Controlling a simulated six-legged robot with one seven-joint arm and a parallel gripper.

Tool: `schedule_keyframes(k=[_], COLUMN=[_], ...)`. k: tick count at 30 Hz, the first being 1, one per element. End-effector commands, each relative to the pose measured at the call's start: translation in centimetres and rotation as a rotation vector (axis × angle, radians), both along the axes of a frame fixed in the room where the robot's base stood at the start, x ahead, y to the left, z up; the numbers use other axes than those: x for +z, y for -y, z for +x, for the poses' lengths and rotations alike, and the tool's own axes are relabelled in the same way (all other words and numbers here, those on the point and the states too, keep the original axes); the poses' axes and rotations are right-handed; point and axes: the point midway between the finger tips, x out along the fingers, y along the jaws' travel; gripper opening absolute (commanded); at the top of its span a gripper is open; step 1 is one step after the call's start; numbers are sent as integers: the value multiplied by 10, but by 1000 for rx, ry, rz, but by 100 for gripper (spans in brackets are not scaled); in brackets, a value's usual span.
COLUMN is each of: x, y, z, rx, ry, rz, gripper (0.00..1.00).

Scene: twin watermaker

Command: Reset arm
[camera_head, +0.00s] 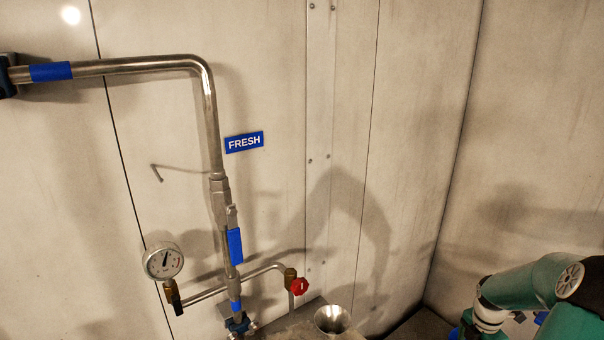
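Part of my teal arm (525,287) shows at the bottom right corner. It is bent, with a dark round joint cap and a pale metallic collar, and it runs out of the frame at the bottom and right. I cannot make out any gripper fingers in the frame. The arm is well apart from the pipework on the left.
A steel pipe (207,92) bends down the wall beside a blue FRESH label (244,142). A blue-handled valve (235,246), a round gauge (163,262), a red knob (299,286) and a metal funnel (332,320) sit lower. Open space lies between the funnel and my arm.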

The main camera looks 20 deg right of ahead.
Motion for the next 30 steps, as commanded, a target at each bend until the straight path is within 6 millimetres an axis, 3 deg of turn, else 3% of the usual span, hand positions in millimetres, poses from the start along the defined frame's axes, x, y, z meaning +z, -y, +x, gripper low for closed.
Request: schedule_keyframes(k=[1, 6, 15, 22, 30], x=[20, 71, 153, 204, 248], y=[-15, -66, -168, -250, -342], z=[15, 48, 82, 84, 62], rx=[-29, -183, -472, -703, -973], ry=[-3, 15, 136, 276, 435], rz=[-30, -100, -185, -176, -52], gripper=[92, 92, 92, 92, 92])
